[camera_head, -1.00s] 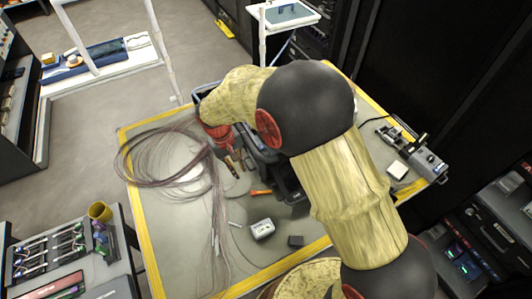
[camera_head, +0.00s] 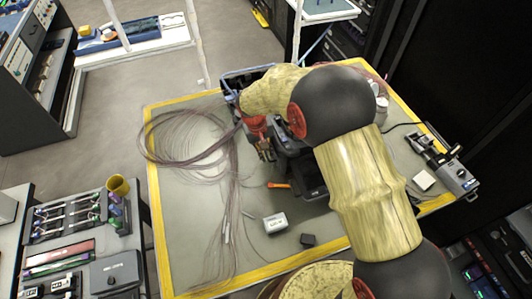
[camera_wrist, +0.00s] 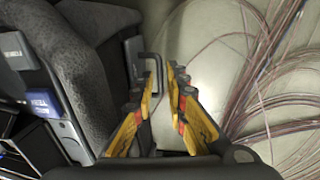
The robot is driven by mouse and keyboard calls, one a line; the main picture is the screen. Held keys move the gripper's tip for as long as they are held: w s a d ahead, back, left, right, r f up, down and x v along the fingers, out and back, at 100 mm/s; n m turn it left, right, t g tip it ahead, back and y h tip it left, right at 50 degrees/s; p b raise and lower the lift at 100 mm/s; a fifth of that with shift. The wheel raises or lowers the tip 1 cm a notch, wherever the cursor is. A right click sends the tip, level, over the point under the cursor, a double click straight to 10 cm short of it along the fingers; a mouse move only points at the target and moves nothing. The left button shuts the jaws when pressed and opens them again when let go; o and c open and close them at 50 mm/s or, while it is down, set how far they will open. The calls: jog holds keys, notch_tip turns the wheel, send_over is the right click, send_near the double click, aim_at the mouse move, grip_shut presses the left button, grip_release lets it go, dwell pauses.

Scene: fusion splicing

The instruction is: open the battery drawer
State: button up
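The dark splicer (camera_head: 311,178) stands on the worktable, partly hidden behind my arm in the head view. In the wrist view its dark grey, rough-surfaced body (camera_wrist: 85,65) fills the left side. A thin grey metal handle (camera_wrist: 148,54), bent at a corner, sticks out from its side and likely belongs to the battery drawer, which looks closed. My gripper (camera_wrist: 164,72) is open with a narrow gap between yellow fingers. The left fingertip overlaps the handle in the picture; contact cannot be told. In the head view my gripper (camera_head: 266,152) points down beside the splicer's left side.
Loose fibre coils (camera_head: 185,140) lie left of the splicer. An orange tool (camera_head: 279,185), a white box (camera_head: 275,223) and a small dark block (camera_head: 308,240) lie in front. Another device (camera_head: 455,175) stands at the table's right. A tool cart (camera_head: 75,235) is at lower left.

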grip_shut()
jog(key=shift+s, duration=0.1)
dwell(0.8)
jog(key=s+a, duration=0.1)
jog(key=a, duration=0.2)
jog(key=a+p, duration=0.1)
jog(key=a, duration=0.1)
jog(key=s+a, duration=0.1)
jog(key=a, duration=0.2)
jog(key=shift+s+a+f, duration=0.15)
jog(key=shift+s+a, duration=0.15)
grip_release()
notch_tip(320, 180, up, 12)
jog(key=a, duration=0.2)
dwell(0.3)
jog(key=shift+s, duration=0.1)
dwell(0.4)
